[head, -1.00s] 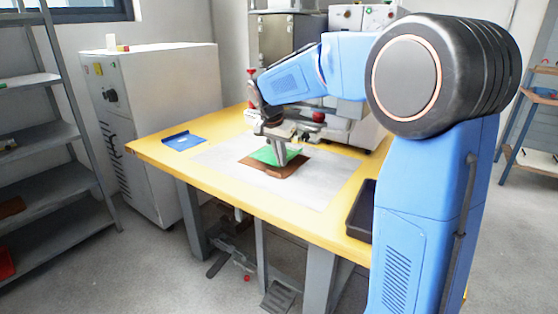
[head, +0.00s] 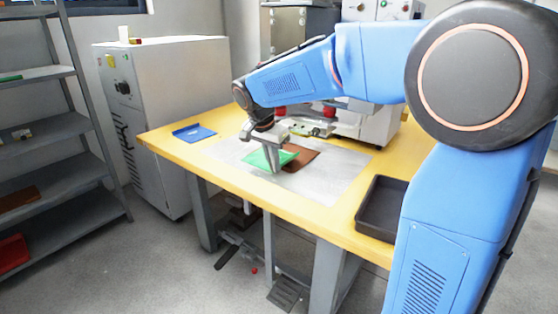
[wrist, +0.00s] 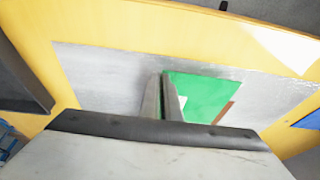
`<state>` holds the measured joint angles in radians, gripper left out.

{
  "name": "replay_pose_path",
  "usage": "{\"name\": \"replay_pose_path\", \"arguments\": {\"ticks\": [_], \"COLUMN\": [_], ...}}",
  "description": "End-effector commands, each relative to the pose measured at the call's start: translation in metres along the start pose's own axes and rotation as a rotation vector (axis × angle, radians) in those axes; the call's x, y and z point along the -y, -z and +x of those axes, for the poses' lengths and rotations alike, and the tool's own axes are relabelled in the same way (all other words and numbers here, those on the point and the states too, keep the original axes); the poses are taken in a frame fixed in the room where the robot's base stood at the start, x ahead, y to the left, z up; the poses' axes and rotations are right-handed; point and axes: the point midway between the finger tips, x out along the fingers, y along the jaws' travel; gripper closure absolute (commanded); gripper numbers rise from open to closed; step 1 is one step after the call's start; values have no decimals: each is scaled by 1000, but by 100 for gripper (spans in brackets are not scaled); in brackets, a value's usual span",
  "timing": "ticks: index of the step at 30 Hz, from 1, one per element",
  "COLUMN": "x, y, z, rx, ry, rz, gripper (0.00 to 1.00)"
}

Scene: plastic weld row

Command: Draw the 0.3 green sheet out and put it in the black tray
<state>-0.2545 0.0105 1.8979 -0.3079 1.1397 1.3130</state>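The green sheet (head: 287,157) lies low over the table's grey plate, partly over a brown sheet (head: 306,158) that shows at its right. The black tray (head: 362,222) stands empty at the table's front right, beside my arm. It also shows at the left of the wrist view (wrist: 22,75).
The yellow table (head: 330,228) carries a grey metal plate (head: 335,182), clear in front and at right. A blue sheet or holder (head: 194,133) lies at the left. The welding machine (head: 370,122) stands behind. A grey shelf (head: 60,135) is at far left.

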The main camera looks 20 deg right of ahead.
Motion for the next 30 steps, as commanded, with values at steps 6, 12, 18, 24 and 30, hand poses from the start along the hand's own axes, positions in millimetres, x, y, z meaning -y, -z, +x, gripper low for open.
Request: {"name": "replay_pose_path", "arguments": {"ticks": [6,12,18,24,30], "x": [0,1,0,0,0], "y": [-21,-39,-55,-63,-64], "z": [-6,-12,-17,-19,-20], "rx": [0,0,0,0,0], "ry": [1,2,1,0,0], "rz": [-2,-2,-2,-1,0], "gripper": [100,100,100,100,100]}}
